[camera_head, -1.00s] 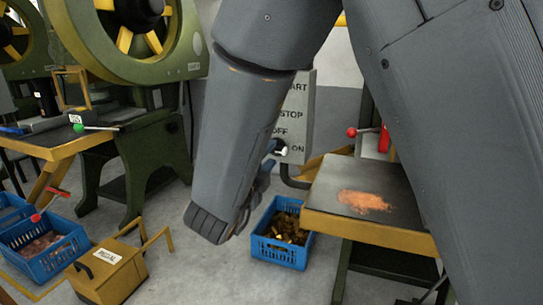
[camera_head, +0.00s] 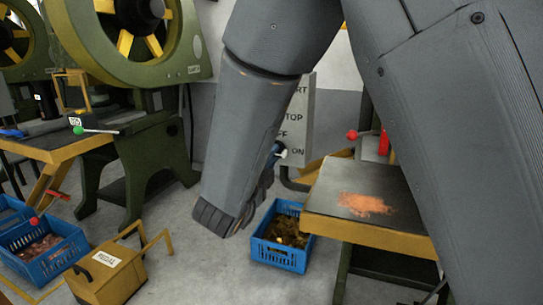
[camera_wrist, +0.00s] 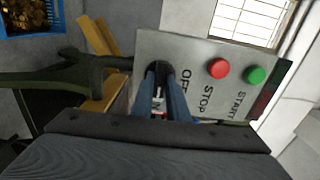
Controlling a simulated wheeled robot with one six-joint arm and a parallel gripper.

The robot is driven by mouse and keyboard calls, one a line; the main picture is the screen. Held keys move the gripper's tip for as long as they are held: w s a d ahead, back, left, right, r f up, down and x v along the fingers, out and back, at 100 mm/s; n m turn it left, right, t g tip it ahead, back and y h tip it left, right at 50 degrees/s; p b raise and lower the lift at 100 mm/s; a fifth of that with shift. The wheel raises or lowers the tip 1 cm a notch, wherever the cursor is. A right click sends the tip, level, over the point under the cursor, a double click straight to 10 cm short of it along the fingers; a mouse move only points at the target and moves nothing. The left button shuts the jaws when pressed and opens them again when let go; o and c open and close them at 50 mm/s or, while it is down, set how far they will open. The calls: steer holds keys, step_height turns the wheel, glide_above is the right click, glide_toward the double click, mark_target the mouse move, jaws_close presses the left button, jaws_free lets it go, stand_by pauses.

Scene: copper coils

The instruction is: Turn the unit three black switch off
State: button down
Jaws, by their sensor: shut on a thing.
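A grey control panel (camera_wrist: 185,48) fills the middle of the wrist view, turned sideways. It has a green START button (camera_wrist: 256,75), a red STOP button (camera_wrist: 218,68) and a black rotary switch (camera_wrist: 153,66) beside the OFF label. My gripper (camera_wrist: 166,80), with blue fingers, is closed around the switch and hides most of it, so its exact angle is unclear. In the head view the panel (camera_head: 304,115) is partly hidden by my arm, and the gripper (camera_head: 275,153) shows at the switch between OFF and ON.
A yellow-edged table (camera_head: 325,200) with copper bits stands right of the panel. A blue crate (camera_head: 281,256) sits on the floor below. A green press (camera_head: 120,50), a yellow box (camera_head: 108,275) and another blue crate (camera_head: 45,262) are at left.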

steer(key=shift+n+p, duration=8.55)
steer(key=shift+n, duration=0.25)
steer(key=shift+f, duration=0.1)
steer(key=c, duration=1.7)
jaws_free()
